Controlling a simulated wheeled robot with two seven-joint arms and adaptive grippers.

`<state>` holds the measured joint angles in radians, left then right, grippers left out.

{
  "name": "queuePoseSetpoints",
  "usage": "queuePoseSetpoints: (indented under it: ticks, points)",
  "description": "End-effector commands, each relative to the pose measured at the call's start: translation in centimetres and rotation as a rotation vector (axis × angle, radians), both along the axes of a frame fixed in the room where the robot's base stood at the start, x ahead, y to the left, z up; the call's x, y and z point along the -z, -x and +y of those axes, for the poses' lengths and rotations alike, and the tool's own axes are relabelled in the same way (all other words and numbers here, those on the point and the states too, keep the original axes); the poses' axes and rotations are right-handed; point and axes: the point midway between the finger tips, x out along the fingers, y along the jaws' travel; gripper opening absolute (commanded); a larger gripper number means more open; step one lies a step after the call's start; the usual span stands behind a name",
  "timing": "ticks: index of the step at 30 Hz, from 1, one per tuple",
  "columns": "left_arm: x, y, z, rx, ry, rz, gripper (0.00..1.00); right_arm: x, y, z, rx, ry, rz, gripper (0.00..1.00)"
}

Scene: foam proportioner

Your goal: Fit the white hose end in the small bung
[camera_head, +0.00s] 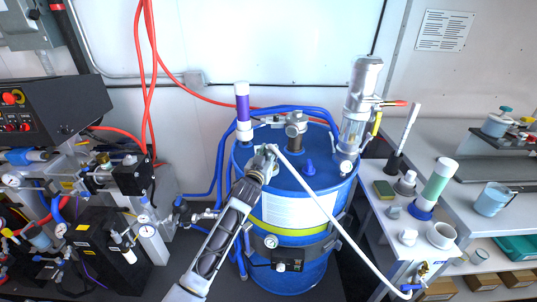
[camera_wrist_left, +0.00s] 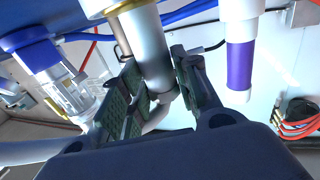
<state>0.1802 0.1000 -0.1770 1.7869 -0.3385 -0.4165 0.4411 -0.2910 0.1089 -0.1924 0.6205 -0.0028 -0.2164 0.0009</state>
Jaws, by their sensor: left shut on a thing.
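The blue drum (camera_head: 325,170) stands upright in the middle of the head view. My left gripper (camera_head: 266,155) is over the left part of its lid. In the left wrist view its fingers (camera_wrist_left: 163,85) are shut on the white hose end, a pale grey-white cylinder (camera_wrist_left: 152,50). The white hose (camera_head: 335,222) runs from the gripper down to the right, to the bench. A brass-coloured ring (camera_wrist_left: 105,8) shows at the hose end's far end. I cannot tell whether the end sits in the ring. The small bung is not clearly visible in the head view. My right gripper is out of view.
A purple-and-white tube (camera_head: 242,102) stands behind the gripper. A silver fitting (camera_head: 296,125) and a clear pump (camera_head: 355,115) stand on the lid, with blue hoses around its rim. Black machinery (camera_head: 75,125) is at left. A cluttered bench (camera_head: 385,215) is at right.

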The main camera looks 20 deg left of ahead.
Motion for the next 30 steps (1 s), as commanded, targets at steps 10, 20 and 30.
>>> queuePoseSetpoints:
  ticks: [10, 20, 30]
  points:
    - [0.1, 0.0, 0.0, 0.0, 0.0, 0.001, 0.4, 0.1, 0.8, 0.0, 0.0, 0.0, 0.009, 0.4]
    - [0.0, 0.8, 0.0, 0.0, 0.0, 0.001, 0.4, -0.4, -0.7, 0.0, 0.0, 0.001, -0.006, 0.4]
    - [0.0, 2.5, 0.1, 0.0, 0.001, 0.0, 0.4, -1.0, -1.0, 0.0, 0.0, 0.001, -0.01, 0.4]
